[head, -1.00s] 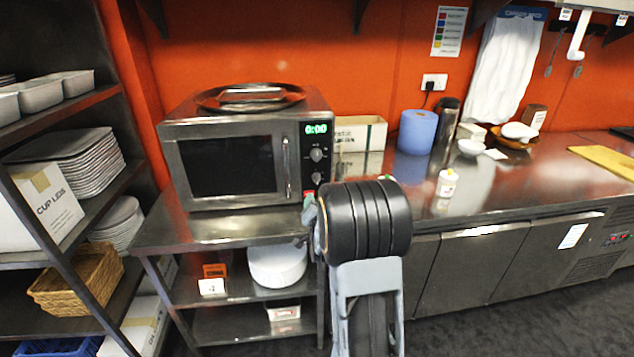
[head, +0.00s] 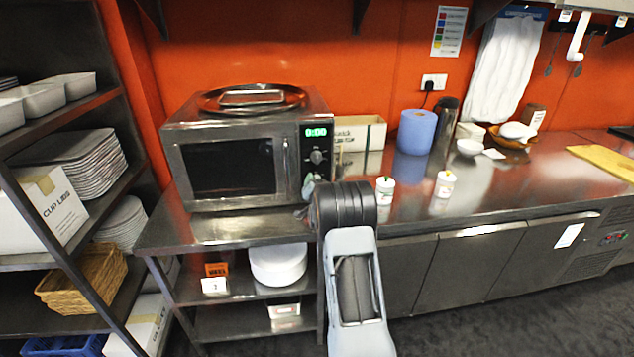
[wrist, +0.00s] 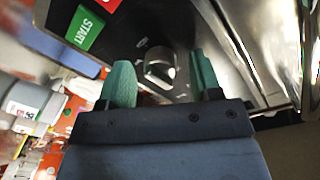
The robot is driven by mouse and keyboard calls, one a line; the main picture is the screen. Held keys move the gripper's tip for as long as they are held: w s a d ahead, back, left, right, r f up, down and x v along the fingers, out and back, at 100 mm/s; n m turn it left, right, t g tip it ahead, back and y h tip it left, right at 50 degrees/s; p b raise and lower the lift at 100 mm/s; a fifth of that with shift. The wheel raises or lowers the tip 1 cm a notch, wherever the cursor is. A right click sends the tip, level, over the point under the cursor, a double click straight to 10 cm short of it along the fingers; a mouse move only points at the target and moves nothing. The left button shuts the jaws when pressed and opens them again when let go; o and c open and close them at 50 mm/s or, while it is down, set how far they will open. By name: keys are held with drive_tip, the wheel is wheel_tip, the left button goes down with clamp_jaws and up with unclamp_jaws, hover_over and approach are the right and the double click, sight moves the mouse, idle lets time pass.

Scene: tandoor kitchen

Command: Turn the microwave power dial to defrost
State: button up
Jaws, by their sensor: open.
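The microwave (head: 230,165) stands on the steel counter at left, door closed, with a green lit display (head: 316,132). An upper dial (head: 316,157) shows on its control panel in the head view; the panel below it is mostly hidden by my gripper (head: 309,187). In the wrist view, a round silver dial (wrist: 160,66) sits just beyond and between the teal fingertips of my gripper (wrist: 162,78), which is open and empty. Contact with the dial cannot be told. A green START button (wrist: 83,30) is beside it. The dial's label is unreadable.
A round tray (head: 252,99) lies on top of the microwave. The door handle (head: 286,165) is left of the panel. Two small white bottles (head: 385,191) (head: 446,184) stand on the counter to the right, near a blue paper roll (head: 417,132).

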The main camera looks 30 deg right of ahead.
drive_tip(key=shift+w+d, duration=0.1)
drive_tip(key=shift+c, duration=0.5)
drive_tip(key=c, duration=0.8)
drive_tip(key=shift+c, duration=0.2)
